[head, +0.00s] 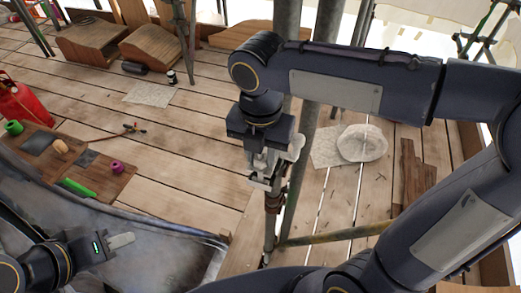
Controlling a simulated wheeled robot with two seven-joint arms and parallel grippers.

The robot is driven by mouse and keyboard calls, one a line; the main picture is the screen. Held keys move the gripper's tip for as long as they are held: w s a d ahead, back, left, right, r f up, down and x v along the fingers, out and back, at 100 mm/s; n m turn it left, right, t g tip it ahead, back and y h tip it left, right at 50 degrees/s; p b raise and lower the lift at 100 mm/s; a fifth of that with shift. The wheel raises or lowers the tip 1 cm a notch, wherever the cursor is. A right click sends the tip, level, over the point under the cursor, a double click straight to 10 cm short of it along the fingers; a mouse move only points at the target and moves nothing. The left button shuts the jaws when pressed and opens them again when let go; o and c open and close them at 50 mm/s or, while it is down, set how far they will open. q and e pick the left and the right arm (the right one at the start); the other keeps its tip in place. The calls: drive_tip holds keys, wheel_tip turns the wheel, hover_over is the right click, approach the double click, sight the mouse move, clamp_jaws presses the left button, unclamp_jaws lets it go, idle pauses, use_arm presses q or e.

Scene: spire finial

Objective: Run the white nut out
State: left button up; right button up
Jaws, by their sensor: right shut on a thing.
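My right gripper (268,180) points down at the middle of the head view, over an upright rod (270,225) with a reddish-brown band. It is shut on a small pale piece at the top of this rod, which I take for the white nut; the fingers hide most of it. My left gripper (121,241) is low at the left, over the dark grey curved metal surface (165,255), apart from the rod. Its pale fingers overlap from this side, so its opening cannot be made out.
Scaffold poles (290,195) stand right beside the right gripper, and a horizontal pole (335,234) crosses below. A wooden board (110,180) at left holds a green roll, a purple ring and other small items. A red canister (18,102) stands behind. A pale sack (362,143) lies right.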

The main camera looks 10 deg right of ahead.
drive_tip(key=n, duration=0.6)
drive_tip(key=shift+n, duration=0.3)
idle(0.4)
drive_tip(key=o, duration=1)
drive_tip(key=shift+c, duration=0.2)
wheel_tip(320, 180, up, 8)
drive_tip(key=shift+f+b, duration=0.1)
drive_tip(key=shift+b, duration=0.25)
